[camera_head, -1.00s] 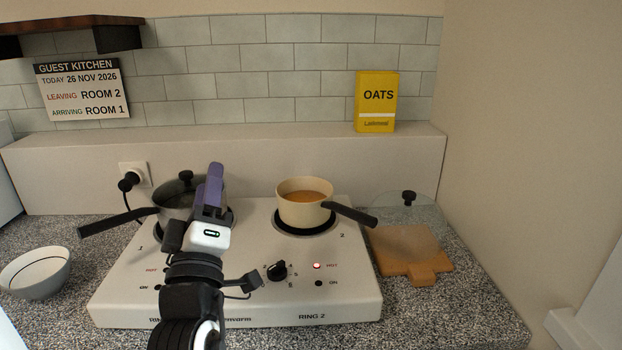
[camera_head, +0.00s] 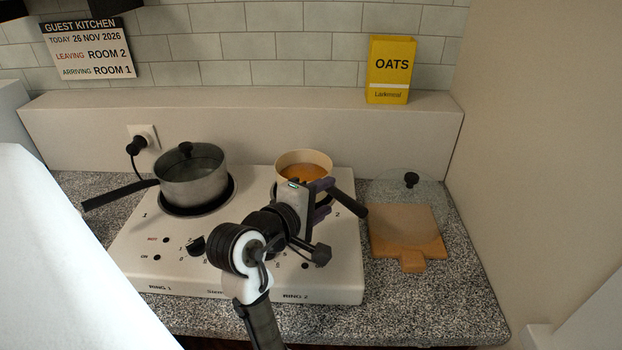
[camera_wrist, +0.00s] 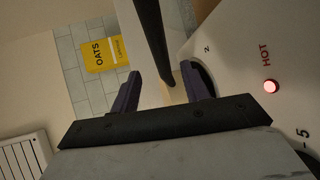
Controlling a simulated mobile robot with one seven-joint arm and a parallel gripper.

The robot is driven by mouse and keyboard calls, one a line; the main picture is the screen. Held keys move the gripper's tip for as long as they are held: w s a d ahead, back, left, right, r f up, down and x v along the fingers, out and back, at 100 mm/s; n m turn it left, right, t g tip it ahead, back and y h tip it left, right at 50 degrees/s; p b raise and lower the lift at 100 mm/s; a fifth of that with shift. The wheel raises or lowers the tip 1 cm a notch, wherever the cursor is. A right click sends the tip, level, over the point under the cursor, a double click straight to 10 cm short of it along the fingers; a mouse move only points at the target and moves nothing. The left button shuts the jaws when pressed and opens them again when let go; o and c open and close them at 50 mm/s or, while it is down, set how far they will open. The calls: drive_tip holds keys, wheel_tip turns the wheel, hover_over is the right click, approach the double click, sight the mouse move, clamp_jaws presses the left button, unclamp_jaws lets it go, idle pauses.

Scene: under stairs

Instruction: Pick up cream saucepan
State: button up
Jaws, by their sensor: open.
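The cream saucepan (camera_head: 282,183) stands on the right ring of the hob, with orange-brown contents and a dark handle (camera_head: 348,203) pointing right and toward the front. My gripper (camera_head: 324,194) is open at the front right of the pan, close to the handle, and hides part of the pan's wall. In the wrist view my gripper (camera_wrist: 162,88) has one purple finger on each side of the dark handle (camera_wrist: 150,40). A small piece of the cream saucepan (camera_wrist: 173,96) shows low between the fingers. I cannot tell whether either finger touches the handle.
A grey lidded pan (camera_head: 192,187) sits on the left ring of the white hob (camera_head: 140,250). A glass lid (camera_head: 395,188) and a wooden board (camera_head: 411,260) are on the right counter. A red HOT light (camera_wrist: 270,86) glows. The oats box (camera_head: 391,70) stands on the ledge.

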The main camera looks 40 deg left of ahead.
drive_tip(key=x, duration=0.2)
drive_tip(key=p+x, duration=0.1)
drive_tip(key=x, duration=0.1)
drive_tip(key=p+x, duration=0.1)
drive_tip(key=x, duration=0.1)
drive_tip(key=shift+w+d+f, duration=0.2)
drive_tip(key=shift+d+f, duration=0.05)
drive_tip(key=shift+f, duration=0.05)
clamp_jaws()
drive_tip(key=shift+r, duration=0.15)
